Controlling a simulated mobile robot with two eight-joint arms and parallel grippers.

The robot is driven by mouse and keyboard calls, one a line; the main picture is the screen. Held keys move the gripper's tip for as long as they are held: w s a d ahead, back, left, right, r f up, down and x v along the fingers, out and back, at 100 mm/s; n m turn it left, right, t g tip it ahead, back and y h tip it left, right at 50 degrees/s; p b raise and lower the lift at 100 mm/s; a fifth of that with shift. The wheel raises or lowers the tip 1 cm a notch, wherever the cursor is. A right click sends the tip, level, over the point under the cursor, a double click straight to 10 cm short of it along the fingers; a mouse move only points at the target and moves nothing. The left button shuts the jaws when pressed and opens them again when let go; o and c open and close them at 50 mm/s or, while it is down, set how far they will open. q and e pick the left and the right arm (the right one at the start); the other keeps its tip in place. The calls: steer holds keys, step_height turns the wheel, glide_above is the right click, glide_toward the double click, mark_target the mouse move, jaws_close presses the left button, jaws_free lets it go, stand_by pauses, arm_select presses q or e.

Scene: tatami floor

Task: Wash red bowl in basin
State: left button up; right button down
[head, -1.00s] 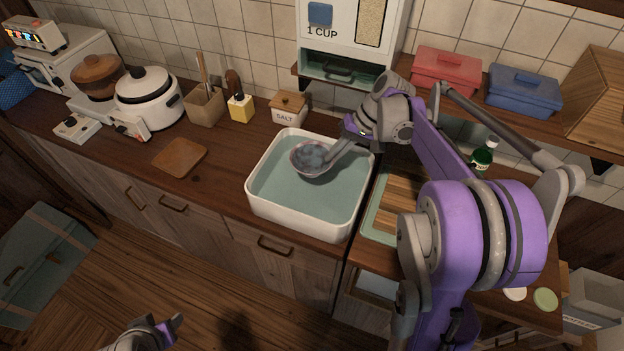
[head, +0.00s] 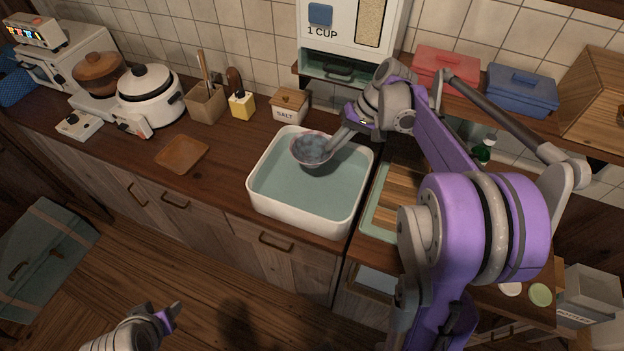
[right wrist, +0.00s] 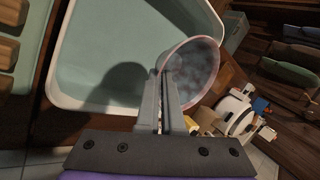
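The bowl (head: 312,150) has a pinkish rim and a greyish, bubbly-looking inside. It is over the back part of the white basin (head: 290,217), which holds pale blue-green water. My right gripper (head: 338,139) reaches in from the right and is shut on the bowl's rim. In the right wrist view the two fingers (right wrist: 168,88) pinch the rim of the tilted bowl (right wrist: 195,75), and a dark shadow lies on the water beside it. My left gripper (head: 163,316) is low at the left, over the floor, away from the counter; its finger gap is unclear.
A salt box (head: 290,106), a yellow sponge holder (head: 242,105) and a utensil box (head: 207,104) stand behind and left of the basin. A brown square tray (head: 182,155) lies left. A rice dispenser (head: 350,35) is behind. A cutting board (head: 398,200) is right.

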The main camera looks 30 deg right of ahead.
arm_select(q)
steer(key=shift+r, duration=0.1)
arm_select(e)
steer(key=shift+r, duration=0.15)
arm_select(q)
steer(key=r+p, duration=0.1)
steer(key=w+r+p, duration=0.1)
steer(key=shift+w+r, duration=0.25)
steer(key=shift+r, duration=0.1)
arm_select(e)
step_height(320, 180, up, 4)
steer(key=shift+f, duration=0.1)
arm_select(q)
steer(key=shift+s, duration=0.15)
arm_select(e)
steer(key=shift+f, duration=0.1)
